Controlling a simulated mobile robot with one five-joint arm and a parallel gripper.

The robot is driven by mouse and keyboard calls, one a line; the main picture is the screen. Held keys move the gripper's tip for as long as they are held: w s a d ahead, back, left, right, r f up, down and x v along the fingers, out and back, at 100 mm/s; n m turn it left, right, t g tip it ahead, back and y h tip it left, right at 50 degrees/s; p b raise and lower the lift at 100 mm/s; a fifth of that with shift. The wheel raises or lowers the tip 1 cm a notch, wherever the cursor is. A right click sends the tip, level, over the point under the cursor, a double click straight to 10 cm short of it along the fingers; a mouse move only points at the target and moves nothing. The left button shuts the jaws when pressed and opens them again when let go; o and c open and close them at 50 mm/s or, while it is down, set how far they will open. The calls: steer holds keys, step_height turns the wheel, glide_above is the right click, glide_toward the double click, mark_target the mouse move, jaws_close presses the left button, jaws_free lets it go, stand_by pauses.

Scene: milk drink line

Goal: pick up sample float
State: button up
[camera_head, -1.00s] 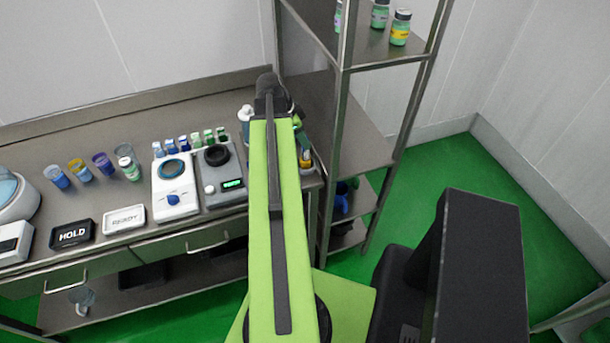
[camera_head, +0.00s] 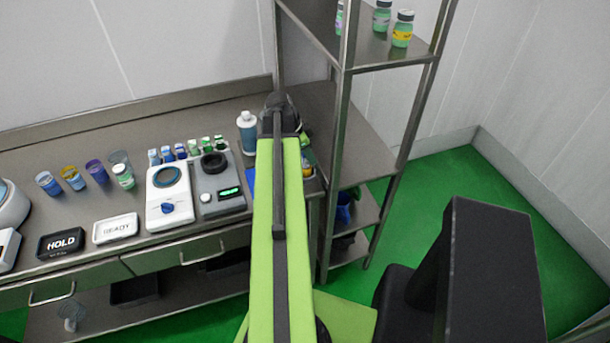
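My green arm reaches away from me over the right end of the steel counter (camera_head: 95,141). Its dark end (camera_head: 280,112), where my gripper is, sits close to the shelf rack. The fingers are hidden behind the arm, so I cannot tell whether they are open or hold anything. I cannot single out a sample float. Small things at the counter's right end are partly covered by the arm, including a green and dark item (camera_head: 304,139) and a yellow-topped item (camera_head: 307,168).
A bottle (camera_head: 248,134) stands just left of the arm. Two devices (camera_head: 168,203) (camera_head: 222,195), several small vials, cups, a HOLD tray (camera_head: 61,243) and a READY tray (camera_head: 116,228) occupy the counter. The steel rack (camera_head: 342,150) stands close on the right, with jars (camera_head: 402,30) on top.

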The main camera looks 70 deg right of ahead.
jaws_close()
steer(key=shift+r, duration=0.1)
